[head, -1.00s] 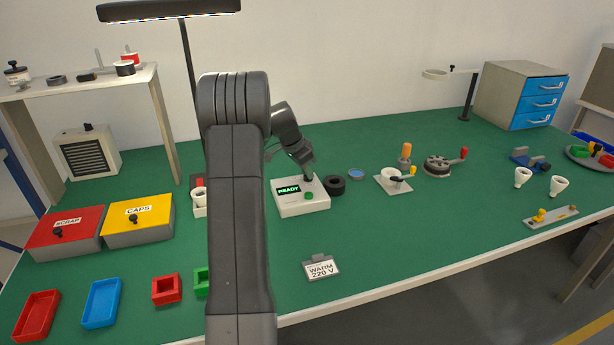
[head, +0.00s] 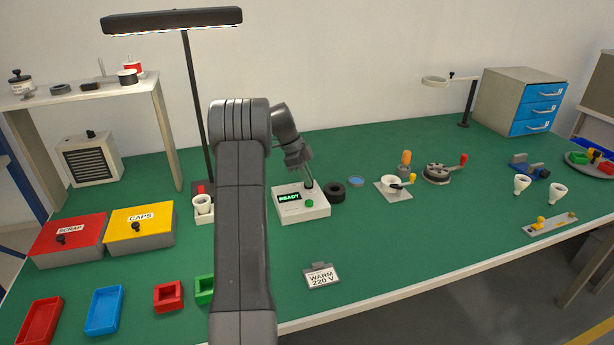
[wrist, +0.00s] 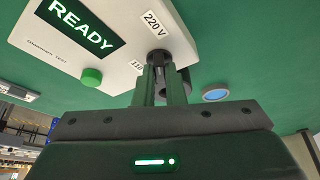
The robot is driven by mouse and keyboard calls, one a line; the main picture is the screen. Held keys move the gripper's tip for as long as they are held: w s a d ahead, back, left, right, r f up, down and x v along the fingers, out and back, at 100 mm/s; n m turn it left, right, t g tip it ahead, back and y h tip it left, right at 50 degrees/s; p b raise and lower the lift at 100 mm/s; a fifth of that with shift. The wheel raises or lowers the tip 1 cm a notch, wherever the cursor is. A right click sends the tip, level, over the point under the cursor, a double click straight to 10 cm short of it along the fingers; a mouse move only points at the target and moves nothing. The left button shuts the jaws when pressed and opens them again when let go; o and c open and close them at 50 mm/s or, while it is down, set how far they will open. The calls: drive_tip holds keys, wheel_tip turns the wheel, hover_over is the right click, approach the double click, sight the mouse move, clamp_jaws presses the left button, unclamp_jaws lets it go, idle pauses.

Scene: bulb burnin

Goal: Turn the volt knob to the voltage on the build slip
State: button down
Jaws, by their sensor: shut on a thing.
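The white tester box (head: 315,209) stands on the green bench with its screen lit "READY" and a green button. In the wrist view the box (wrist: 120,60) shows a "220 V" label and a partly hidden "110" label beside the dark volt knob (wrist: 159,56). My gripper (wrist: 162,70) is shut on this knob, its two fingers at either side. In the head view my gripper (head: 309,184) reaches down to the box's back right corner and hides the knob. The knob's pointer mark cannot be made out. The build slip (head: 321,276) reads "WARM 220 V".
A black ring (head: 336,190) sits close to the right of the box, with a blue disc (head: 356,181) beyond it. A white holder (head: 203,208) is at the box's left. The bench in front of the box is clear except for the slip.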

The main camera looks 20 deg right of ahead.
idle(0.4)
drive_tip(key=c, duration=1.5)
unclamp_jaws()
drive_tip(key=p+v, duration=0.1)
drive_tip(key=v, duration=1.3)
drive_tip(key=shift+d, duration=0.2)
drive_tip(key=shift+f, duration=0.1)
drive_tip(key=b+x, duration=0.1)
drive_tip(key=x, duration=1.2)
drive_tip(key=shift+s+f, duration=0.1)
drive_tip(key=shift+f, duration=0.25)
